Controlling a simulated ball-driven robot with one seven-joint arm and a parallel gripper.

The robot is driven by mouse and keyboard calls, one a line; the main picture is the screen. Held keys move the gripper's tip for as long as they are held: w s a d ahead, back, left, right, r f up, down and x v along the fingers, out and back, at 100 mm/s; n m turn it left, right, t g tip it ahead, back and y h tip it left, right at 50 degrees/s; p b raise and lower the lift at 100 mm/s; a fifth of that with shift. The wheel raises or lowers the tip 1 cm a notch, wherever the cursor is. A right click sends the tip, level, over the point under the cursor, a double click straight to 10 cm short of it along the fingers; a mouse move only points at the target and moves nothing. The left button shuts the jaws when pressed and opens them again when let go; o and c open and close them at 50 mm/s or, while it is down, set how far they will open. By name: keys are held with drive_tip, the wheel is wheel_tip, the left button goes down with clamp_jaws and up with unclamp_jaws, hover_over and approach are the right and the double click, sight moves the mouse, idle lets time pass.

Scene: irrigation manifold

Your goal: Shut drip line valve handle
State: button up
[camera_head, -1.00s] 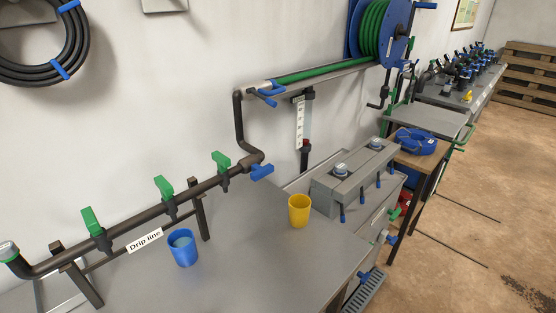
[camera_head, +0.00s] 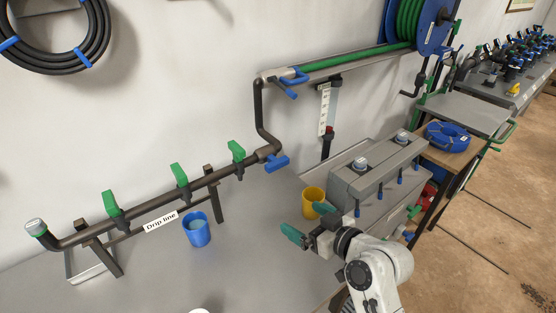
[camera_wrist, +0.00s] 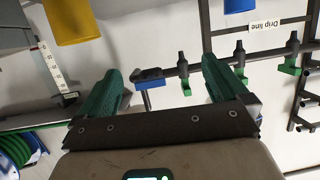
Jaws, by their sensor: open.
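The pipe labelled "Drip line" (camera_head: 161,222) runs along the wall above the grey table. A blue valve handle (camera_head: 277,162) sits at its right end, near the bend, and juts out to the right of the pipe. In the wrist view this blue handle (camera_wrist: 149,77) shows beyond and between my fingers, with nothing touching it. Several green handles (camera_head: 180,175) stand up across the pipe; they also show in the wrist view (camera_wrist: 240,72). My gripper (camera_head: 308,222), with green fingers, is open and empty, to the lower right of the blue handle; its spread fingers fill the wrist view (camera_wrist: 161,68).
A yellow cup (camera_head: 313,195) stands behind my gripper, close to it in the picture. A blue cup (camera_head: 196,230) stands by the pipe's support. A grey block with blue levers (camera_head: 375,172) is to the right. The table's middle is clear.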

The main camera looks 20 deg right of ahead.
sight(280, 165)
drive_tip(key=w+d+r+t, duration=0.2)
drive_tip(key=w+r+t, duration=0.2)
drive_tip(key=w+r, duration=0.2)
drive_tip(key=x, duration=0.3)
drive_tip(key=p+x, duration=0.1)
drive_tip(key=x, duration=0.3)
drive_tip(key=f+p+x, duration=0.1)
drive_tip(key=x, duration=0.2)
drive_tip(key=shift+w+a, duration=0.15)
drive_tip(key=shift+a, duration=0.3)
drive_tip(key=c, duration=1)
drive_tip(key=shift+o, duration=0.2)
drive_tip(key=shift+m, duration=0.3)
